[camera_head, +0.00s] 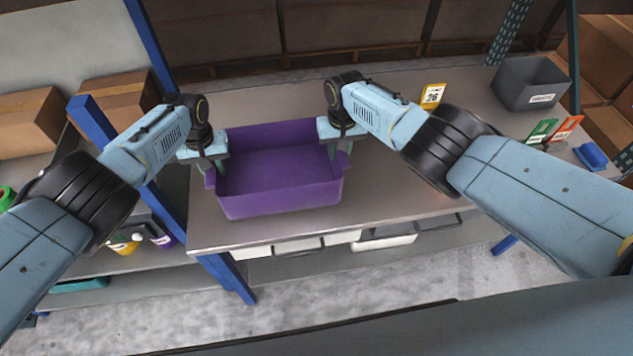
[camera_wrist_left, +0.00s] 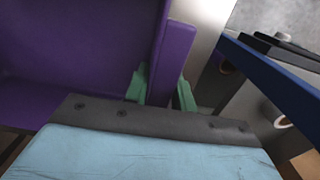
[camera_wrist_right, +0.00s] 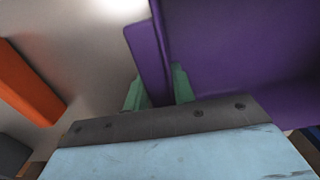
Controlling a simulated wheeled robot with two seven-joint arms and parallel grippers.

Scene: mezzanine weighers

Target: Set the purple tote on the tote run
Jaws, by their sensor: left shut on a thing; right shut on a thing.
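The purple tote (camera_head: 280,200) is empty and upright over the near left part of the grey bench top (camera_head: 420,195). I cannot tell whether its base touches the bench. My left gripper (camera_head: 213,166) is shut on the tote's left side flange. The left wrist view shows its green fingers (camera_wrist_left: 160,88) on both sides of the purple tote edge (camera_wrist_left: 173,55). My right gripper (camera_head: 338,150) is shut on the right side flange, and its green fingers (camera_wrist_right: 158,90) show in the right wrist view. No surface is clearly marked as the tote run.
A grey bin (camera_head: 530,85), a yellow number card (camera_head: 432,95), green (camera_head: 541,131) and orange (camera_head: 566,128) cards and a blue tray (camera_head: 591,156) stand to the right. A blue post (camera_head: 165,212) rises at the bench's left. Cardboard boxes (camera_head: 118,100) sit beyond it.

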